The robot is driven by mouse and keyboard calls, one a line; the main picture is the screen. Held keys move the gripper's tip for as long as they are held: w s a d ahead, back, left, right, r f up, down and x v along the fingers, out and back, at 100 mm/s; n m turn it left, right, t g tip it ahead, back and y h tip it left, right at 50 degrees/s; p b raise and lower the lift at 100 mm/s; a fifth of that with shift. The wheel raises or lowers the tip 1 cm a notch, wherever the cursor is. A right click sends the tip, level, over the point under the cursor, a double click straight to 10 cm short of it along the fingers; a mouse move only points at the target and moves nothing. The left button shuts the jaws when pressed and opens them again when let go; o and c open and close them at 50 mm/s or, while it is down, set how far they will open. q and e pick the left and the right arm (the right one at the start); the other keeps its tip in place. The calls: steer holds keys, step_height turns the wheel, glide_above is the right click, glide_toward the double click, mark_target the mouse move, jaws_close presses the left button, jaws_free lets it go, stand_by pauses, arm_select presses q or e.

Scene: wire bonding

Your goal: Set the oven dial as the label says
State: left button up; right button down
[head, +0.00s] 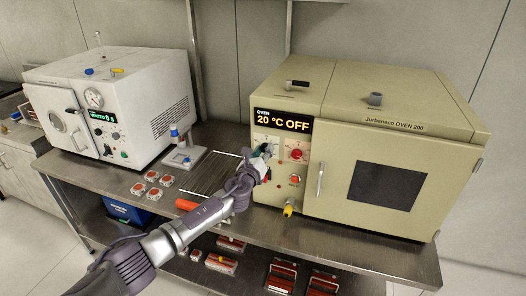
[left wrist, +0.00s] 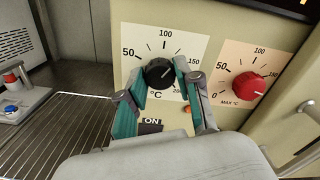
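The beige oven (head: 447,118) stands on the right of the bench in the head view. Its display (head: 283,121) reads "OVEN 20 °C OFF". In the left wrist view the black dial (left wrist: 159,74) sits on a white scale marked 50, 100, 150 and 200 °C. My left gripper (left wrist: 163,86) has its teal fingers on either side of the black dial; I cannot tell whether they touch it. In the head view the left gripper (head: 265,152) is at the oven's control panel and hides the dial. My right gripper is not in view. No label with a setting is readable.
A red "MAX °C" knob (left wrist: 249,85) is right of the black dial, and an "ON" marking (left wrist: 152,122) is below it. The oven door handle (head: 320,179) is further right. A white vacuum oven (head: 135,85) and several red-topped pieces (head: 152,176) stand left.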

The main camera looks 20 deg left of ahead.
arm_select(q)
steer(key=o, duration=0.4)
steer(key=shift+f, duration=0.1)
steer(key=s, duration=1.2)
steer(key=shift+a, duration=0.2)
